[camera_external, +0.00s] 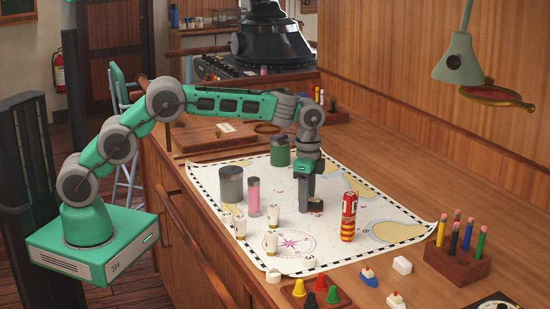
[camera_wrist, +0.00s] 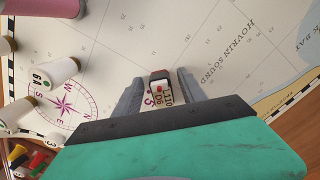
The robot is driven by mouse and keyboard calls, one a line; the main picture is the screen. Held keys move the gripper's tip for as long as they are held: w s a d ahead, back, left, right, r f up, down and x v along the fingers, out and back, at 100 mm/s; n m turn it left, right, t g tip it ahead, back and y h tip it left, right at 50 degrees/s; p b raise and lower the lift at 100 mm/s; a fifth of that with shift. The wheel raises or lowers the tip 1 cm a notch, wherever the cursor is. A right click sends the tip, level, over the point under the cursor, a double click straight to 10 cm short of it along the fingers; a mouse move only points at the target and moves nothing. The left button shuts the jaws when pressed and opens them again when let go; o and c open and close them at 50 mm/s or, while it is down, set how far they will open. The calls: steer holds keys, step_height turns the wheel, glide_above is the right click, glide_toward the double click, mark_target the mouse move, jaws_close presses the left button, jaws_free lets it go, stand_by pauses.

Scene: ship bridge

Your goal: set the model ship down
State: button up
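My gripper (camera_external: 309,203) points down, low over the chart (camera_external: 330,240). In the wrist view, a small object (camera_wrist: 161,88) with a dark reddish-brown end and a pale face with a red mark and printed figures lies between the fingertips. I cannot tell whether it is a model ship, or whether the fingers touch it. It looks dark in the external view and is partly hidden there.
A red-and-yellow striped cylinder (camera_external: 349,218) stands right of my gripper. A pink cylinder (camera_external: 254,198), a grey can (camera_external: 231,184), a green can (camera_external: 280,151) and several white pieces stand left. A pencil block (camera_external: 458,265) is at the right. Bare chart lies behind the striped cylinder.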

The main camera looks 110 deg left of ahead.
step_height(320, 180, up, 12)
steer(key=s+d+r+t, duration=0.1)
steer(key=s+d+r, duration=0.15)
steer(key=d, duration=0.65)
steer(key=s+d+r+t, duration=0.1)
steer(key=s+d+r, duration=0.15)
steer(key=d, duration=0.65)
steer(key=s+d+f+t, duration=0.1)
steer(key=s+d+f, duration=0.4)
steer(key=s+d, duration=0.2)
steer(key=s+d+f, duration=0.5)
steer(key=s+d, duration=0.2)
steer(key=s, duration=0.4)
steer(key=shift+d+t, duration=0.35)
steer(key=shift+t, duration=0.05)
